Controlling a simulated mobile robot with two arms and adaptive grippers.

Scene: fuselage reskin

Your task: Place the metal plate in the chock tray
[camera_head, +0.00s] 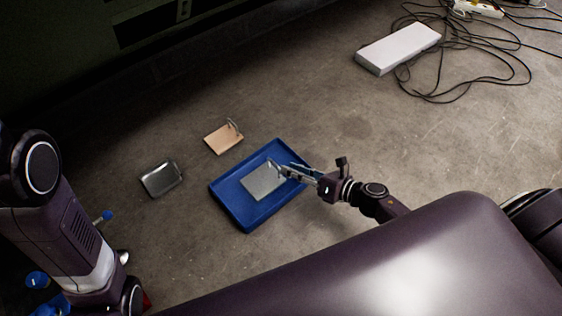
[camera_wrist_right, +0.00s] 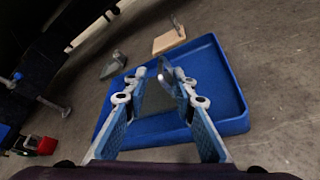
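The blue tray (camera_head: 243,219) lies on the concrete floor; it also shows in the right wrist view (camera_wrist_right: 225,85). A flat grey metal plate (camera_head: 260,182) with a small upright handle lies inside it, away from the near wall. My right gripper (camera_head: 287,171) reaches over the tray's right side to the handle. In the right wrist view its two fingers (camera_wrist_right: 160,75) are apart, with the handle between the tips and a gap showing. The plate's surface (camera_wrist_right: 155,98) is partly hidden by the fingers.
A tan plate with a handle (camera_head: 223,138) and a dark shiny metal piece (camera_head: 161,179) lie on the floor left of the tray. A white box (camera_head: 398,48) and tangled black cables (camera_head: 470,75) lie at the upper right. Floor between is clear.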

